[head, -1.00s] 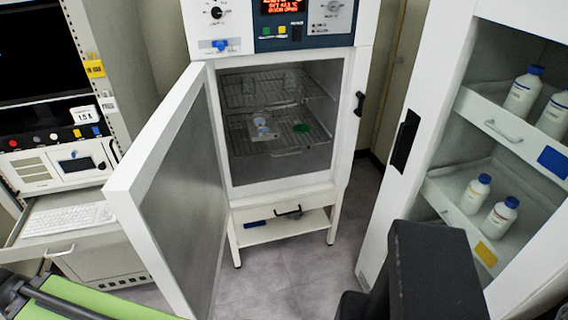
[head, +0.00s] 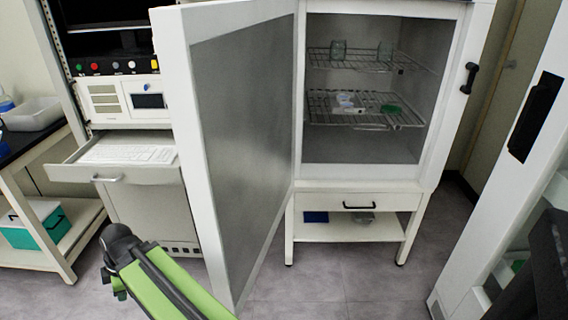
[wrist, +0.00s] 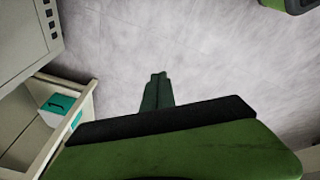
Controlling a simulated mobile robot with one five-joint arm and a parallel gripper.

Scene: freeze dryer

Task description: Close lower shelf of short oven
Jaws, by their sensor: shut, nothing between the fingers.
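The short oven (head: 433,150) stands in the middle right of the head view with its door (head: 240,130) swung wide open to the left. Its lower shelf (head: 372,127) is a wire rack with a front handle, holding a white item (head: 345,101) and a green item (head: 390,108). I cannot tell exactly how far the rack sits out. My gripper (wrist: 158,76) is shut and empty in the wrist view, above bare floor. In the head view my arm is at the lower left, in front of the door and away from the shelf.
An upper wire shelf (head: 405,66) holds glass vessels. A drawer (head: 362,200) is under the oven. A keyboard drawer (head: 115,173) stands out left of the oven door. A white cabinet (head: 490,220) is at the right. Grey floor (head: 340,280) is clear in front of the oven.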

